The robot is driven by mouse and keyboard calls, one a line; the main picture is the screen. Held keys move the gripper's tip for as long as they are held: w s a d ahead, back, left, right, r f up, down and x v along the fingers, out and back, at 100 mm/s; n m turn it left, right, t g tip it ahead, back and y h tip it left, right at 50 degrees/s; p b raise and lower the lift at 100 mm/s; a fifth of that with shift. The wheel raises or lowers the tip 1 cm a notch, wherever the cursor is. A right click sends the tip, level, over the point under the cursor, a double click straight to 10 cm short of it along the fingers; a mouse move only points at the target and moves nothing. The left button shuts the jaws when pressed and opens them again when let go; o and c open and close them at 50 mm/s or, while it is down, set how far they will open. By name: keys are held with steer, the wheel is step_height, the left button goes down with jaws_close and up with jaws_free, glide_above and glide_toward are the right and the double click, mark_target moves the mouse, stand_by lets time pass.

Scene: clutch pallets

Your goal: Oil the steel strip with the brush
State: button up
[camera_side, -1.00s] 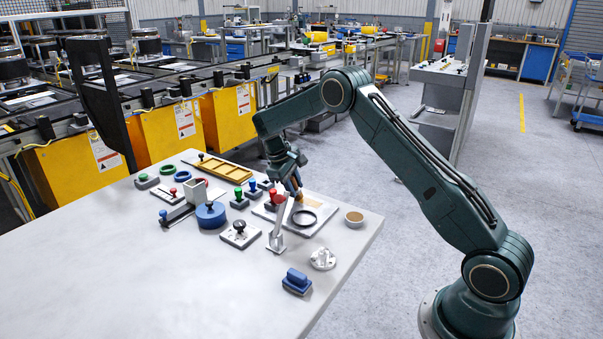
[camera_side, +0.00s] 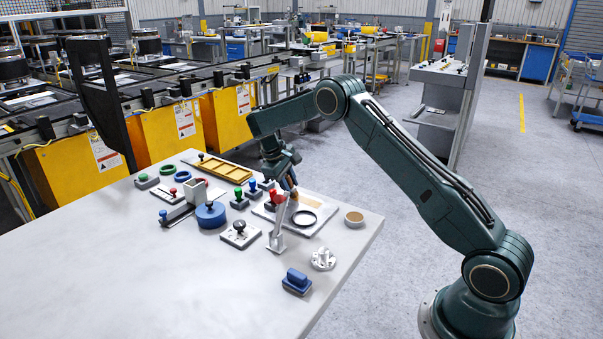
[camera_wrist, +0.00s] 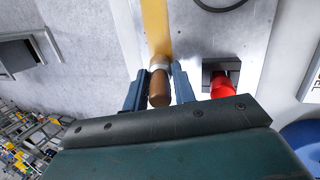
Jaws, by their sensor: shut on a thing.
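My gripper (camera_wrist: 159,88) is shut on the brush (camera_wrist: 159,86), whose brown handle sits between the two blue fingers in the wrist view. A pale collar shows at the brush's far end, over a golden band (camera_wrist: 155,25) on a grey metal plate (camera_wrist: 192,40). I cannot tell whether the bristles touch it, or whether the band is the strip itself or oil on it. In the side view my gripper (camera_side: 287,181) is above the plate's back part, and the brush is partly hidden. A round cup (camera_side: 354,217) with brown contents stands to the right, near the table edge.
A red-handled clamp (camera_wrist: 222,84) is close to the right of my gripper in the wrist view. A blue block (camera_side: 297,281) lies in front. The table's front left is clear.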

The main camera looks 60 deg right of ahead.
steer(key=shift+w, duration=0.3)
steer(key=shift+w, duration=0.15)
steer(key=shift+w, duration=0.15)
steer(key=shift+s, duration=0.35)
steer(key=shift+s, duration=0.65)
steer(key=shift+s, duration=0.1)
